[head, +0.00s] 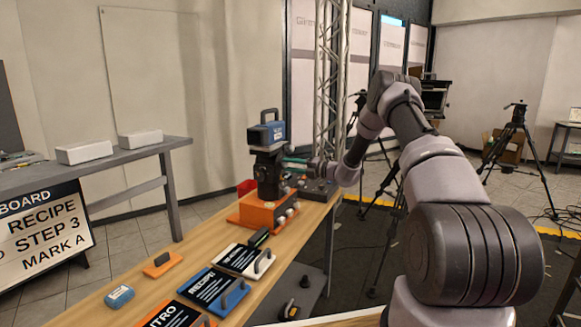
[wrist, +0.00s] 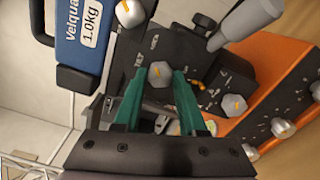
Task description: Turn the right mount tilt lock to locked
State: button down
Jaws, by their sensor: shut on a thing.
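A black camera mount (head: 268,172) stands on an orange base (head: 262,214) on the wooden table, with a blue weight (head: 266,134) on top. In the head view, my gripper (head: 296,161) reaches the mount from the right. The knob is not distinguishable there.
Other silver knobs (wrist: 234,103) and a grey handle (wrist: 245,22) are close by in the wrist view. A dark control box (head: 318,188) stands behind the mount, near a truss (head: 330,80). Recipe slates (head: 213,289) and a blue object (head: 119,296) lie on the table's near part.

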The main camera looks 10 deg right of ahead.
jog(key=shift+d, duration=0.1)
dwell(0.3)
jog(key=shift+c, duration=2.3)
grip_release()
jog(key=v, duration=1)
jog(key=shift+s+d, duration=0.25)
jog(key=shift+d, duration=0.05)
